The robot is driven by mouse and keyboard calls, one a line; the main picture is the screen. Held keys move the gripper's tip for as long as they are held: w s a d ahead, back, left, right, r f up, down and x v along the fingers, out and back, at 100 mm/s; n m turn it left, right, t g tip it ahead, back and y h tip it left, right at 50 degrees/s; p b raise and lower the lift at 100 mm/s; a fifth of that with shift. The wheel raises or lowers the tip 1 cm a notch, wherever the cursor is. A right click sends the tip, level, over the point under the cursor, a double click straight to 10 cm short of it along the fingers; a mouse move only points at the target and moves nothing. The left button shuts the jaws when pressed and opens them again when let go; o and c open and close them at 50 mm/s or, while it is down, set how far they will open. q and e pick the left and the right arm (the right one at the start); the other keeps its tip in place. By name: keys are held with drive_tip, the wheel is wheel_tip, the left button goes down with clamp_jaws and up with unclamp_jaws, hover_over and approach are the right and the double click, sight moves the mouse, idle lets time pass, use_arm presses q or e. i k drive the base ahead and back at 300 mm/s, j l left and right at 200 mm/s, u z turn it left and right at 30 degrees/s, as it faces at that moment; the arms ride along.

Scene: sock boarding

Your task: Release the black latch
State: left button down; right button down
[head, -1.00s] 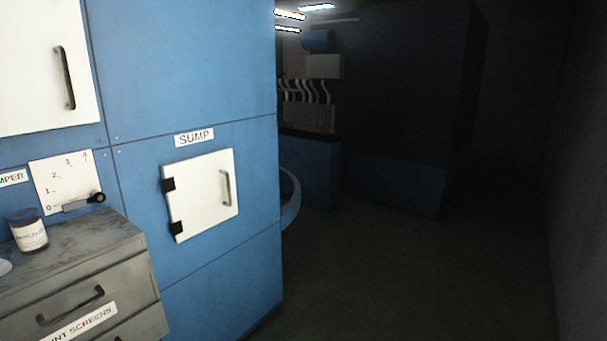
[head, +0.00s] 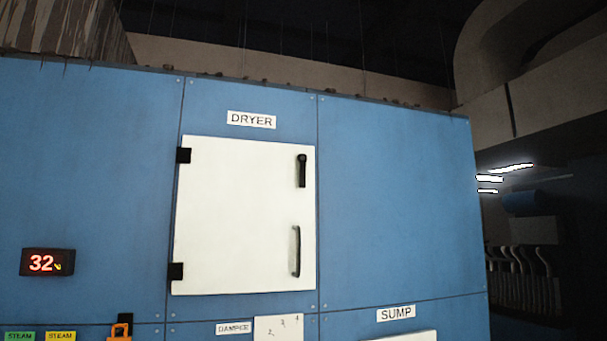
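The black latch (head: 302,170) is at the upper right of the white dryer door (head: 240,215). It is a short upright black lever with a rounded top end. A black bar handle (head: 295,251) is below it on the same door. The door looks closed, with black hinges (head: 183,155) on its left edge. A DRYER label (head: 251,120) is above the door. Neither of my grippers is in view.
The blue machine wall (head: 400,200) fills most of the view. A red display reading 32 (head: 47,262) is at the left, above an orange part (head: 120,332). A DAMPER label, a numbered plate (head: 278,328) and a SUMP label (head: 396,313) are low down. A dark space opens at the right.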

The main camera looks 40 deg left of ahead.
sight(302, 158)
drive_tip(key=j+z, duration=0.25)
drive_tip(key=j, duration=0.15)
drive_tip(key=k+j+z, duration=0.15)
drive_tip(key=j+z, duration=0.15)
drive_tip(key=k+j+z, duration=0.25)
drive_tip(key=j, duration=0.25)
drive_tip(key=j+z, duration=0.25)
drive_tip(key=j, duration=0.15)
drive_tip(key=k, duration=0.05)
